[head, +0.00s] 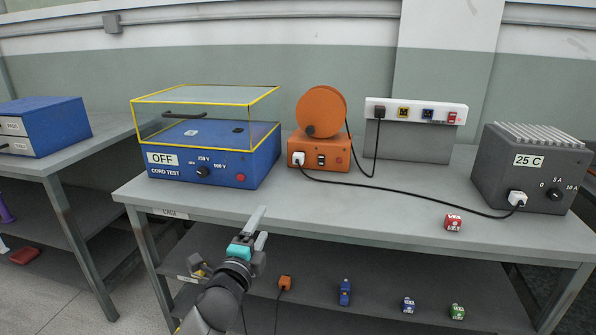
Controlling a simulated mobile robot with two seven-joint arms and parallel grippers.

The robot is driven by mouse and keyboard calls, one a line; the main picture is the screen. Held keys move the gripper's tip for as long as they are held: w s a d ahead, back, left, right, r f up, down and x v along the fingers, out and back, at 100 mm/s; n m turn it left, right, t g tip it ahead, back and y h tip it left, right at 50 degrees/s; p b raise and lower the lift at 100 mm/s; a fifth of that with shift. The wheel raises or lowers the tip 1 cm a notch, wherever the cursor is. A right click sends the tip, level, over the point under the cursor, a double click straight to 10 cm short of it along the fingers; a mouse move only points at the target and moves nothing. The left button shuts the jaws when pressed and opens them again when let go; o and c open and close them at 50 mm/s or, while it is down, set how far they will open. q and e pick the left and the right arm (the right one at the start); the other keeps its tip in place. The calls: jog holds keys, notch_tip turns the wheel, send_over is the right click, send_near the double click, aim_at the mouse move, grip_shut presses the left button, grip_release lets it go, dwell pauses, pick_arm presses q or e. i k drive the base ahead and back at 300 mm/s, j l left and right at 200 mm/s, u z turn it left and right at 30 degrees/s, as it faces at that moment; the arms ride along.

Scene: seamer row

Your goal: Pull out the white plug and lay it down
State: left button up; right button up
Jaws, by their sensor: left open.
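A white plug (298,158) sits in the front of the orange box (324,151). A black cord runs from it along the bench to a second white plug (517,198) in the front of the grey finned box (545,165), which reads 25 C. I cannot tell which of the two the task means. My left gripper (260,226) is open and empty, in front of the bench's front edge, to the lower left of the first plug and well apart from both. My right gripper is out of view.
The bench (380,205) has free room in front of the orange box. A small red block (453,222) lies near its right front edge. The blue tester (215,165) has a clear yellow-edged lid. A white socket strip (416,111) stands behind. Several small items sit on the lower shelf.

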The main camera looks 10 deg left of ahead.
aim_at(297, 158)
jog(key=i, duration=1.25)
jog(key=l, duration=0.05)
